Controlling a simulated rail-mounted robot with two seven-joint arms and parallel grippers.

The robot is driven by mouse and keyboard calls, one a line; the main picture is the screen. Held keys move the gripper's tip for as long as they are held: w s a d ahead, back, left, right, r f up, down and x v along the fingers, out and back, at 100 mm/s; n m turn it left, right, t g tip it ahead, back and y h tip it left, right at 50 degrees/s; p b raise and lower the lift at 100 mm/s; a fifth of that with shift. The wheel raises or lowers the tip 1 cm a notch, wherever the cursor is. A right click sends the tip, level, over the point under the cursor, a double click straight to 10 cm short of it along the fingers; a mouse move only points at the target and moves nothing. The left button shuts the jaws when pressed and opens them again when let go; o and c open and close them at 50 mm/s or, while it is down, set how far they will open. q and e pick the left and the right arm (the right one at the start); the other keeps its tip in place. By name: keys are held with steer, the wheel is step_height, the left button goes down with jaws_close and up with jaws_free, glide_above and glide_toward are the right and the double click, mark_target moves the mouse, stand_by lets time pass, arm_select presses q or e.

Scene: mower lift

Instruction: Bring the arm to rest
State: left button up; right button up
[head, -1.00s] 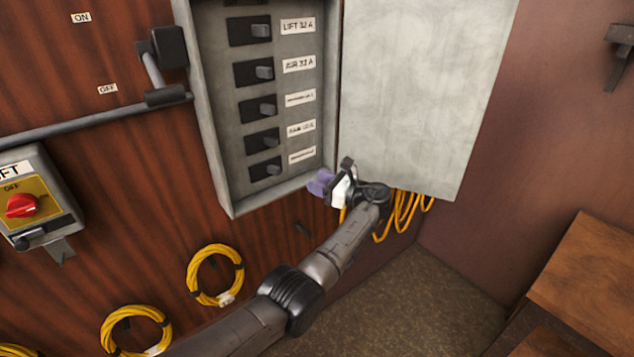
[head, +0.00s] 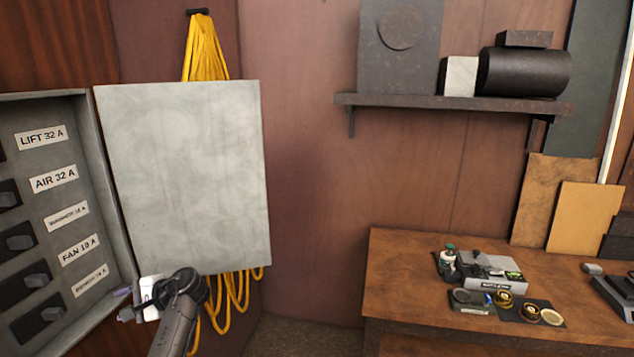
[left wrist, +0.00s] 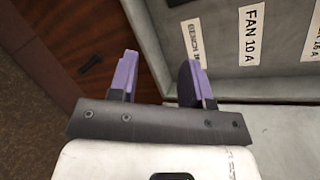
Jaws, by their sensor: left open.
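My left gripper (head: 132,304) is at the lower left of the head view, by the lower right corner of the grey breaker box (head: 117,225). In the left wrist view its two purple-padded fingers (left wrist: 158,78) stand apart with nothing between them. The box's door (head: 185,175) hangs open to the right, above my left gripper. Several breaker switches with labels such as LIFT 32 A, AIR 32 A and FAN 10 A show in the box. The box's edge also shows close beyond the fingers in the left wrist view (left wrist: 160,35). My right gripper is in neither view.
Yellow cable (head: 205,48) hangs from a hook behind the door. A wooden bench (head: 410,285) at the right holds a grey device (head: 490,272) and small round tins. A wall shelf (head: 450,103) carries a dark cylinder (head: 525,70). The wall between door and bench is bare.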

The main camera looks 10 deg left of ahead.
arm_select(q)
steer(key=w+d+r+n+t+h, duration=0.1)
steer(key=d+r+n+t+h, duration=0.1)
steer(key=d+r+n+t, duration=0.3)
steer(key=w+d+r+n+t+h, duration=0.1)
steer(key=r+n+t+h, duration=0.15)
steer(key=r, duration=0.45)
steer(key=s+d+f+t+h, duration=0.2)
steer(key=s+d+t+h, duration=0.4)
steer(key=d, duration=0.6)
steer(key=s+d+f+m+t+h, duration=0.1)
steer(key=s+d+f+m+h, duration=0.1)
steer(key=s+d+f, duration=0.35)
steer(key=s+d+f+m+h, duration=0.2)
steer(key=s+d+f, duration=0.1)
steer(key=s+f, duration=0.45)
steer(key=s+d+f+g, duration=0.2)
steer(key=s+f+g, duration=0.6)
steer(key=s+f, duration=1.65)
steer(key=w+r+p+v, duration=0.1)
steer(key=w+p+v, duration=0.1)
steer(key=p+v, duration=1)
steer(key=w+p+v, duration=0.3)
steer(key=p+v, duration=0.9)
steer(key=v, duration=0.1)
steer(key=shift+w+r+m, duration=0.15)
steer(key=shift+r+m, duration=0.2)
